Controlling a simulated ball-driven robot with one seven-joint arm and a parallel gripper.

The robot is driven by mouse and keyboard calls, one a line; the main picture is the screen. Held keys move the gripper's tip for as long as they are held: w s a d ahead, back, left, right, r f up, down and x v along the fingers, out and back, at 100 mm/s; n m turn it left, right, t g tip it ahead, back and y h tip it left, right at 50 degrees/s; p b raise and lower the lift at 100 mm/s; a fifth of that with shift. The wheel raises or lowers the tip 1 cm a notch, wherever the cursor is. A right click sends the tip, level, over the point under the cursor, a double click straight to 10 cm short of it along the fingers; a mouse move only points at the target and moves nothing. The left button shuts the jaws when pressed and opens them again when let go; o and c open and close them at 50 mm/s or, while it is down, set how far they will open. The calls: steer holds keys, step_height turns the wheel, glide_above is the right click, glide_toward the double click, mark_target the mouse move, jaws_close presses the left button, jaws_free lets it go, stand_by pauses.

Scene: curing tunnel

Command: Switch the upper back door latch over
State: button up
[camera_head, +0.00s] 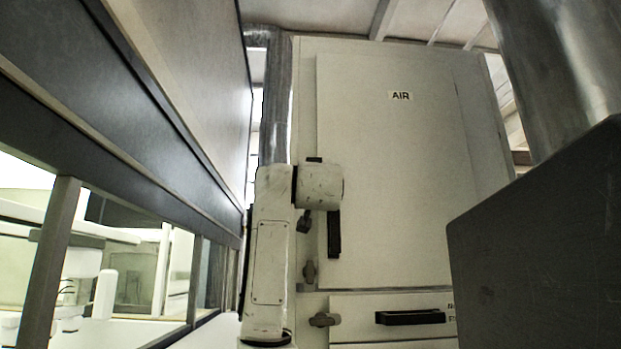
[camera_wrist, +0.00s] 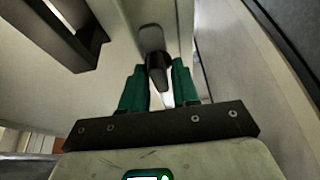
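The tall off-white cabinet door (camera_head: 390,160) marked AIR is closed in the head view. A dark latch-like piece (camera_head: 304,221) shows at its left edge, below my pale wrist; I cannot tell how much of it is latch. A grey latch (camera_head: 309,272) sits lower on the same edge. In the wrist view, a latch with a grey plate and dark knob (camera_wrist: 155,58) lies straight ahead. The two green fingers of my gripper (camera_wrist: 160,82) stand apart on either side of its knob. Contact cannot be made out. My gripper is mostly hidden in the head view.
A black door handle (camera_head: 334,233) is right of the latches; it also shows in the wrist view (camera_wrist: 72,35). Below are a drawer handle (camera_head: 410,317) and another latch (camera_head: 325,320). A windowed wall (camera_head: 130,110) runs close on the left; a dark box (camera_head: 540,240) blocks the right.

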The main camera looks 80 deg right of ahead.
steer(key=shift+o, duration=1)
steer(key=b+v, duration=0.4)
steer(key=v, duration=0.7)
